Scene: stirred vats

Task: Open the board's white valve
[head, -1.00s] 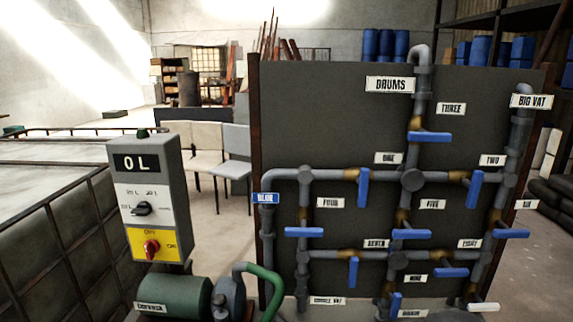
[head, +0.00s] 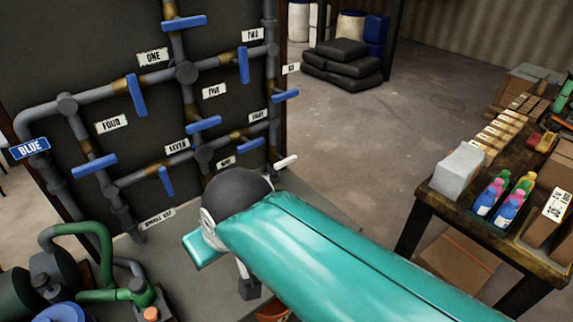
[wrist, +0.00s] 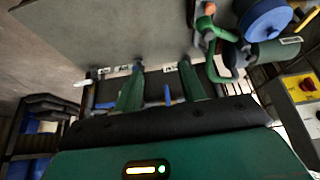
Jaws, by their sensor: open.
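The board (head: 100,40) stands at the left of the head view, carrying grey pipes and several blue valve handles. The white valve's handle (head: 286,161) sticks out at the board's lower right edge, just above my teal arm. In the wrist view, which is upside down, a white handle (wrist: 82,83) shows at the left end of the board. My gripper (wrist: 161,63) is open and empty, its two green fingers apart and pointing toward the board. The white handle lies left of both fingers, apart from them.
A table (head: 425,195) with bottles and boxes stands at the right. A green hose (head: 85,232) and pump are at the lower left, in front of the board. Dark sacks (head: 342,62) lie behind the board. The floor between board and table is clear.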

